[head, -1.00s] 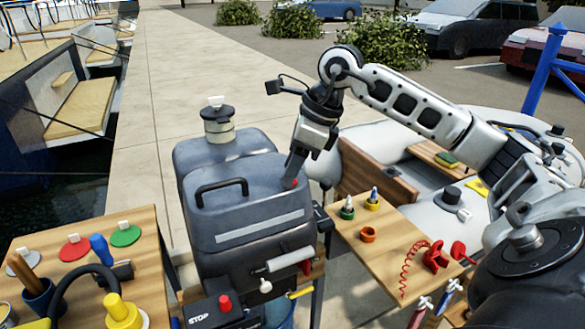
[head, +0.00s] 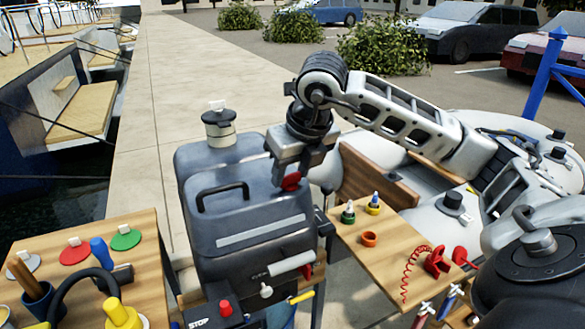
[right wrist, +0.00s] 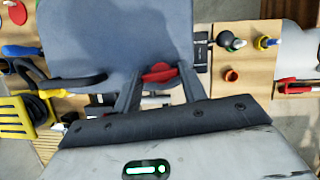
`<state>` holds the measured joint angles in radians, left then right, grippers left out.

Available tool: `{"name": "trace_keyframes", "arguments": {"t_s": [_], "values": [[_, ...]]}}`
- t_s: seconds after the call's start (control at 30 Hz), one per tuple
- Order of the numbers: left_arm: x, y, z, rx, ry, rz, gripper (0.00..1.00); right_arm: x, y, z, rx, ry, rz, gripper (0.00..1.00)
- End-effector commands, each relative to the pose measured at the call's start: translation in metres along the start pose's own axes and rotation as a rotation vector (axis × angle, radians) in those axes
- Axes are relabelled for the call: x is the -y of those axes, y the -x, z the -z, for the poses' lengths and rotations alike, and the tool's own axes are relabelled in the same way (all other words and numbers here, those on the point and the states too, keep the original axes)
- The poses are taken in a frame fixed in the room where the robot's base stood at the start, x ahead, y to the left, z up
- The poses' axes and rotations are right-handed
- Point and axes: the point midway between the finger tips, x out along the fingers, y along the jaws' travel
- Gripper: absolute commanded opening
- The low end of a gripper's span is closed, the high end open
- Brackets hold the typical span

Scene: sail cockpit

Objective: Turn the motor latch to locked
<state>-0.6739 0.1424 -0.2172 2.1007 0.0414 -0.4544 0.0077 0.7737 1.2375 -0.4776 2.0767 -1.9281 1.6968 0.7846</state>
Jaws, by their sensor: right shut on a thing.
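The grey outboard motor (head: 235,210) stands in the middle of the head view, with a dark carry handle on its cowling. The motor latch (head: 291,181) is a small red piece at the right of the cowling. It also shows in the right wrist view (right wrist: 160,73), lying across between my two fingers. My right gripper (head: 290,168) has come down on the latch and is shut on it; in the right wrist view (right wrist: 158,80) a finger stands on each side of it. The fingers partly hide the latch in the head view. My left gripper is not in view.
A wooden table (head: 385,248) at the right holds small bottles, an orange ring and a red coiled cord. Another wooden table (head: 145,255) at the left holds coloured discs and tools. A black STOP box (head: 212,312) with a red button is below the motor.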

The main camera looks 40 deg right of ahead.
Motion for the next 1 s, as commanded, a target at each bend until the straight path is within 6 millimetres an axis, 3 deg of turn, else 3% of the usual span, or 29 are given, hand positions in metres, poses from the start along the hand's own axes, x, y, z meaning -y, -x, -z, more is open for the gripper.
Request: {"name": "trace_keyframes", "arguments": {"t_s": [0.3, 0.87, 0.9, 0.97, 1.0], "values": [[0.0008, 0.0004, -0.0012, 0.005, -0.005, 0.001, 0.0, -0.0011, 0.0008, -0.0011, 0.004, -0.118, 0.047, 0.19], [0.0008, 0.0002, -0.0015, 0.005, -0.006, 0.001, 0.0, -0.0007, 0.0005, -0.0007, 0.002, -0.145, 0.058, 0.19], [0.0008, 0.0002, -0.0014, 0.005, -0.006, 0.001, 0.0, -0.0007, 0.0005, -0.0007, 0.002, -0.144, 0.058, 0.5], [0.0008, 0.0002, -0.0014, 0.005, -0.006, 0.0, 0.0, -0.0007, 0.0005, -0.0007, 0.002, -0.144, 0.058, 0.64], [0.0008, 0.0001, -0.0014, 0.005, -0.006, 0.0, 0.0, -0.0007, 0.0004, -0.0006, 0.002, -0.144, 0.058, 0.64]]}}
